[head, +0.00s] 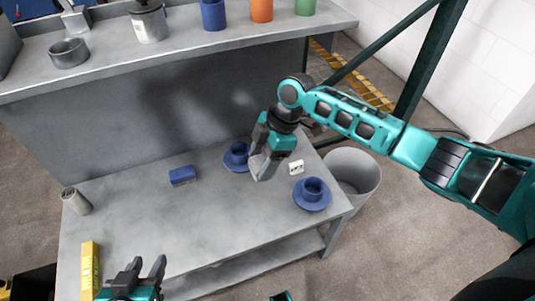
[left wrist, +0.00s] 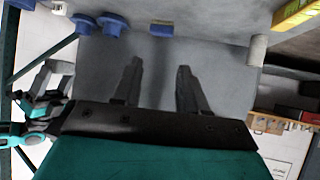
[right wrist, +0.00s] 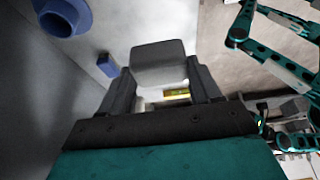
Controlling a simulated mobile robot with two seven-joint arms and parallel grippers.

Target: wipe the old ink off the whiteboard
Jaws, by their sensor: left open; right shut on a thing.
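I cannot make out a whiteboard or ink marks in any view. A blue block (head: 182,175), which may be the eraser, lies on the grey bench top (head: 150,220); it also shows in the right wrist view (right wrist: 107,65). My right gripper (head: 260,168) is above the bench, right of the blue block and apart from it. It is shut on a pale grey, rounded block-like thing (right wrist: 158,62), seen between its fingers in the right wrist view. My left gripper (head: 147,270) is open and empty at the bench's front edge.
Two blue cups on saucers (head: 237,157) (head: 312,194) and a small white socket-like piece (head: 296,167) are on the bench. A grey cylinder (head: 76,201) and yellow level (head: 89,270) are at left. A bin (head: 352,175) stands right. The bench's middle is clear.

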